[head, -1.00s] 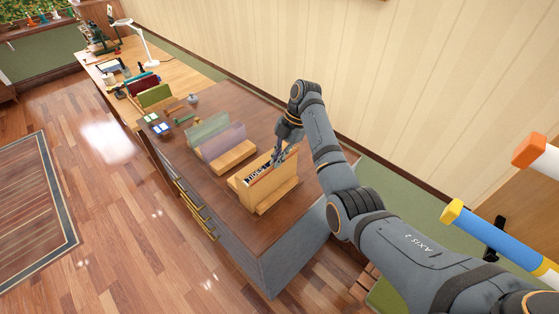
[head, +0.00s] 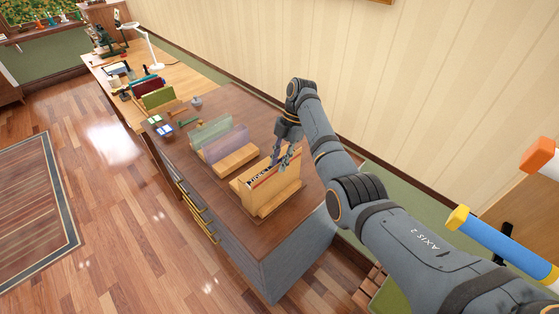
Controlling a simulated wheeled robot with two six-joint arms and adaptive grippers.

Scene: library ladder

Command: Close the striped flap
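The striped flap (head: 262,178) is the nearest in a row of flaps on the dark wooden counter. My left gripper is not in view.
A purple flap (head: 226,146) and a green flap (head: 210,131) stand upright beyond the striped one. The counter's right end looks clear.

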